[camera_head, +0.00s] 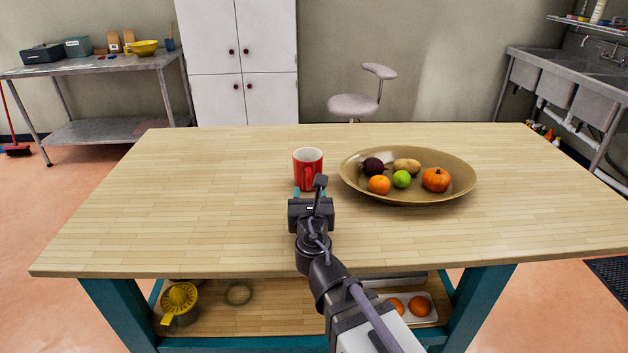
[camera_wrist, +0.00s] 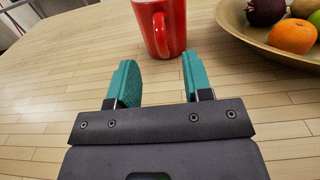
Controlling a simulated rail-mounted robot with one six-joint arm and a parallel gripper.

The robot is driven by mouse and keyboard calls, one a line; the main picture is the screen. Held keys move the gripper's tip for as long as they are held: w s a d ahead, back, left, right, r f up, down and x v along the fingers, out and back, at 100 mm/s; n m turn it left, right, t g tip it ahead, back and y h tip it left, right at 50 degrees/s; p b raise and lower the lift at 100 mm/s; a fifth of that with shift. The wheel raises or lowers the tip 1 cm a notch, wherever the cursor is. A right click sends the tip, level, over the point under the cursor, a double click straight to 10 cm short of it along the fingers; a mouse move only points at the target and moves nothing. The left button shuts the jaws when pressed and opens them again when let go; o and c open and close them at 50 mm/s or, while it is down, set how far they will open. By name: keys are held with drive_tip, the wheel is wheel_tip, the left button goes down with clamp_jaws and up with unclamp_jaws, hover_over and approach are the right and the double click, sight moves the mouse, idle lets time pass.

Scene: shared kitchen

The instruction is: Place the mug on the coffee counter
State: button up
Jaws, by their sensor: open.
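A red mug (camera_head: 308,164) with a white inside stands upright on the wooden table. Its handle is turned toward my gripper. My gripper (camera_head: 311,192) is just in front of the mug on the near side, low over the table, open and empty. In the wrist view the mug (camera_wrist: 163,25) stands a little beyond the teal fingertips of my gripper (camera_wrist: 158,70), and its top is cut off by the frame. The fingers appear apart from the mug. No surface that I can clearly tell to be the coffee counter is in view.
A wide brown bowl (camera_head: 405,194) of fruit and vegetables stands close to the right of the mug. The table's left side (camera_head: 190,200) is clear. A metal table (camera_head: 95,66) with boxes and a yellow bowl is at the back left, and sinks (camera_head: 575,85) are at the right.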

sight(309, 181)
drive_tip(key=w, duration=0.6)
drive_tip(key=shift+w+a, duration=0.25)
drive_tip(key=shift+w, duration=0.15)
clamp_jaws()
